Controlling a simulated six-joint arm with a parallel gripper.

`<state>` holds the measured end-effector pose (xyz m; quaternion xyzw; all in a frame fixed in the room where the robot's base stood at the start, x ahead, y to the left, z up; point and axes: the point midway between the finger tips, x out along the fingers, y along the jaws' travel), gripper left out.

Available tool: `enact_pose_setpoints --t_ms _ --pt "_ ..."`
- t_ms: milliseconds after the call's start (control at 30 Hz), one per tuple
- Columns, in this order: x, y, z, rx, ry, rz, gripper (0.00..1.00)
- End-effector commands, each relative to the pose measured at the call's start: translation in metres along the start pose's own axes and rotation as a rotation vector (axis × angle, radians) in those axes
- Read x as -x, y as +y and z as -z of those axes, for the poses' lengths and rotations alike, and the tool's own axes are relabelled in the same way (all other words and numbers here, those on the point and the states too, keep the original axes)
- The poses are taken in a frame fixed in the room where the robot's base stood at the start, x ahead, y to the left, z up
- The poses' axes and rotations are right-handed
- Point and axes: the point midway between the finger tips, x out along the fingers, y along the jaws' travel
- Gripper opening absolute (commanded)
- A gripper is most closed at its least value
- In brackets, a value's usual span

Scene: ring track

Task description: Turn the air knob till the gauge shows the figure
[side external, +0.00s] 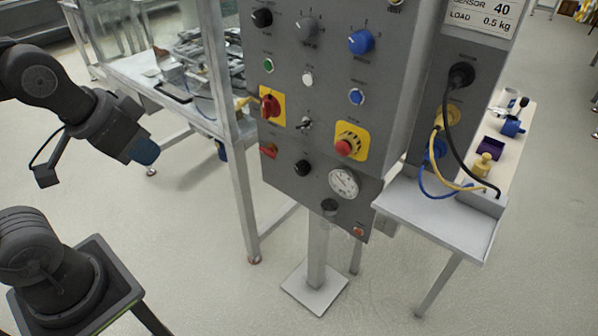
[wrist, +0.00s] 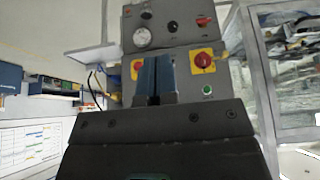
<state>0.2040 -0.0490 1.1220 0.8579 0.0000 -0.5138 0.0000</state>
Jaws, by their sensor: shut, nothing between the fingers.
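The round white gauge (side external: 343,183) is low on the grey control panel (side external: 283,85); its needle reading is too small to tell. A black knob (side external: 302,168) is left of the gauge and another dark knob (side external: 329,206) is just below it. Their labels are unreadable, so I cannot tell which is the air knob. My gripper (side external: 146,152) has blue fingers, is shut and empty, and is well left of the panel, touching nothing. In the wrist view the panel appears upside down, with the gauge (wrist: 142,38) beyond my shut fingers (wrist: 153,78).
A metal frame post (side external: 233,130) stands left of the panel. Cables hang over a side shelf (side external: 440,215).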

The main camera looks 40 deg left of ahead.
Motion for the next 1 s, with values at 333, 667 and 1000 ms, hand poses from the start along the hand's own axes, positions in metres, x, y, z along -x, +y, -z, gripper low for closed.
enact_pose_setpoints --t_ms 333,667,1000 --pt "0.0 0.0 0.0 0.0 0.0 0.0 0.0" --pt "-0.025 -0.002 0.035 0.027 0.062 0.005 0.27" --pt "-0.129 -0.009 0.135 0.12 0.317 -0.001 0.59"
